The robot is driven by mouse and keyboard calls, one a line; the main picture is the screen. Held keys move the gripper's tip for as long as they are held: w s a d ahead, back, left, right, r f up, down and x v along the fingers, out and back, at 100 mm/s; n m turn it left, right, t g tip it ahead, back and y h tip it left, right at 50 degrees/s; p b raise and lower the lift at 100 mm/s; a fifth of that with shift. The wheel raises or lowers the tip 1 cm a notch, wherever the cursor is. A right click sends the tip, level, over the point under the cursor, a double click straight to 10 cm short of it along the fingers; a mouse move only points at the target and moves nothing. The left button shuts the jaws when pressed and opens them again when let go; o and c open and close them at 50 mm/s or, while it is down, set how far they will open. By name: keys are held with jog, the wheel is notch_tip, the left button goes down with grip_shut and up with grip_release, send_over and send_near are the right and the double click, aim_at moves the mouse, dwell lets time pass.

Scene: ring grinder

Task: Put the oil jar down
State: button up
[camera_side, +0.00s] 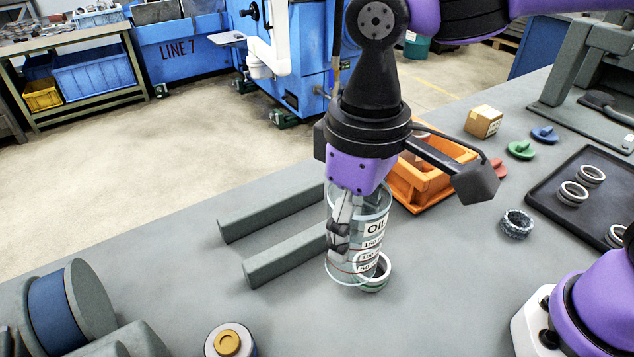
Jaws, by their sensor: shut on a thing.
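The oil jar (374,242) is a clear glass cylinder with a white OIL label and printed level marks. It stands upright, close over the grey bench, in the middle of the camera_side view. I cannot tell whether its base touches the bench. My gripper (340,238) comes down from above and is shut on the jar, with dark fingertips at the jar's left side. The far finger is hard to make out through the glass. A metal ring (377,272) lies right by the jar's base, partly hidden by it.
Two grey rails (285,262) lie left of the jar. An orange bin (425,185) stands behind it. A black tray (560,215) with rings and a loose dark ring (516,223) are at right. A brass-topped cylinder (228,343) stands front left. The bench front centre is clear.

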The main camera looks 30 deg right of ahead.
jog(key=w+d+r+m, duration=0.1)
jog(key=w+d+m, duration=0.15)
jog(key=d, duration=0.75)
jog(key=w+d+r+m, duration=0.2)
jog(key=w+d, duration=0.1)
jog(key=d, duration=0.7)
jog(key=s+a+f+n, duration=0.2)
jog(key=s+a+n, duration=0.3)
jog(key=s+a, duration=0.5)
send_near(444, 240)
jog(key=shift+f, duration=1.1)
jog(key=shift+f, duration=0.15)
jog(key=o, duration=1.4)
